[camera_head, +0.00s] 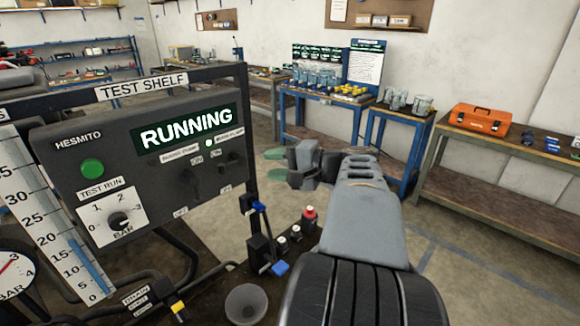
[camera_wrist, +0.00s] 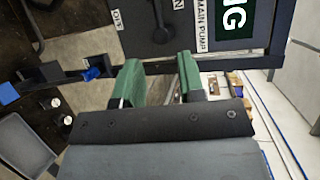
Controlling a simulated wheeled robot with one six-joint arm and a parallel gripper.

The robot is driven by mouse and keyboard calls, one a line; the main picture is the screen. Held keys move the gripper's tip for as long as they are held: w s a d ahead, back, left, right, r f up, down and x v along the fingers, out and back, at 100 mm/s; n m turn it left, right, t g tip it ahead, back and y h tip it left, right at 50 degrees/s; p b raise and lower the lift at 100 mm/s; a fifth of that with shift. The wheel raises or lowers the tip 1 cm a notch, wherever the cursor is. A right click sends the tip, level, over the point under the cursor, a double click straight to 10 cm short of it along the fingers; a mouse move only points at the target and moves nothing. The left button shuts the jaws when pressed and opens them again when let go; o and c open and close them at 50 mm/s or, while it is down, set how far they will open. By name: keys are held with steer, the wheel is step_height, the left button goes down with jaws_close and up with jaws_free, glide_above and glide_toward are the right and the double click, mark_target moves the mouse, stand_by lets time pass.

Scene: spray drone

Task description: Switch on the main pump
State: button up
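The dark control panel (camera_head: 62,165) stands at left in the head view, its display (camera_head: 187,128) reading RUNNING. Two dark switches sit below it; the right one, the main pump switch (camera_head: 236,160), has ON above and OFF below. A small green light (camera_head: 208,142) is beside its label. In the wrist view the MAIN PUMP label (camera_wrist: 203,25) is near a dark switch (camera_wrist: 160,34) with OFF to its left and ON to its right. I cannot tell the lever's position. My gripper (camera_wrist: 158,72) is open and empty, its green fingers apart, just short of the switch. In the head view my gripper (camera_head: 276,165) is right of the panel.
The panel also holds a green TEST RUN button (camera_head: 92,168) and a BAR knob (camera_head: 120,220). A frame post (camera_head: 244,130) stands at its right edge. Below are blue-handled valves (camera_head: 280,268), a red-capped part (camera_head: 309,217) and a grey cup (camera_head: 246,304). Workbenches stand behind.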

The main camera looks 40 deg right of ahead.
steer(key=shift+v, duration=1.75)
steer(key=s+a+f+n+g+h+p, duration=0.1)
steer(key=s+a+f+g+h, duration=0.2)
steer(key=f, duration=0.4)
steer(key=a+f+n+g+h+p, duration=0.1)
steer(key=f+g+h, duration=0.1)
steer(key=f+g, duration=0.5)
steer(key=s+a+f+n+h+p, duration=0.1)
steer(key=a+n+h+p, duration=0.1)
steer(key=a+n, duration=0.9)
steer(key=shift+s+a+h, duration=0.25)
steer(key=shift+a+h, duration=0.25)
steer(key=shift+a, duration=0.7)
steer(key=shift+c, duration=0.2)
